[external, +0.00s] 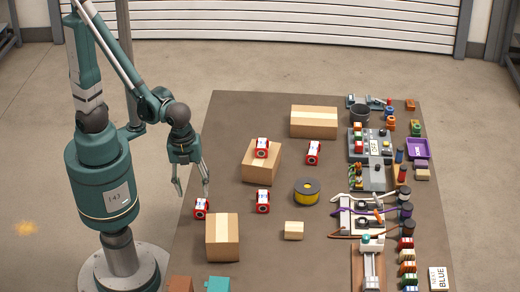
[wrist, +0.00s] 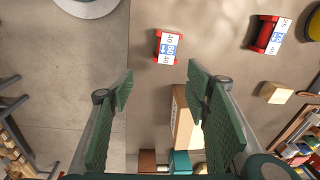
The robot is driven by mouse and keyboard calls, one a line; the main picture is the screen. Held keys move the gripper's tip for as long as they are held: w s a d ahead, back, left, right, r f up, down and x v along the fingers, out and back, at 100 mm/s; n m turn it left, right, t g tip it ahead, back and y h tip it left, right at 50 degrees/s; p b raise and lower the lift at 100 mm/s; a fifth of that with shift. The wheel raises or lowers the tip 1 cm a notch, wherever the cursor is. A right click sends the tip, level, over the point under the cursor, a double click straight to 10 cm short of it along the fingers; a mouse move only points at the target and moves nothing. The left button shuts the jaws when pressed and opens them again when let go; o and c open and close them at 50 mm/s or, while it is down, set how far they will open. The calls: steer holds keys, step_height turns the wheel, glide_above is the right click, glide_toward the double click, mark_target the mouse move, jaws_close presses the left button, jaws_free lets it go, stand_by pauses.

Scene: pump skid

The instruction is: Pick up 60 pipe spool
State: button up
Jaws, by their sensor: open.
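Several red-and-white pipe spools lie on the brown mat. One spool (external: 201,208) is at the mat's left edge, just below my gripper (external: 192,191) in the external view. A third spool (external: 313,153) lies farther back, and another (external: 262,147) is on a cardboard box. My gripper is open and empty, apart from the spools.
Cardboard boxes stand in front (external: 222,238), in the middle (external: 260,166) and at the back (external: 314,122). A yellow-and-black round object (external: 306,192) and a small tan block (external: 293,230) lie right of the spools. Fixtures and small parts crowd the right side.

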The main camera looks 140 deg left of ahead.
mark_target(200, 204)
steer(key=shift+a+f+m+g+p, duration=0.2)
steer(key=shift+a+f+m+p, duration=0.15)
steer(key=shift+a, duration=0.2)
steer(key=shift+a+f+m+g+p, duration=0.15)
steer(key=shift+a+f+g+p, duration=0.1)
steer(key=shift+a+p, duration=0.25)
steer(key=shift+s+a+f, duration=0.15)
steer(key=shift+a+f, duration=0.3)
steer(key=shift+f, duration=0.05)
steer(key=shift+f, duration=1.3)
steer(key=shift+f, duration=0.1)
steer(key=shift+f+b, duration=0.75)
steer(key=shift+f, duration=1.75)
steer(key=shift+c, duration=0.7)
steer(key=c, duration=1.1)
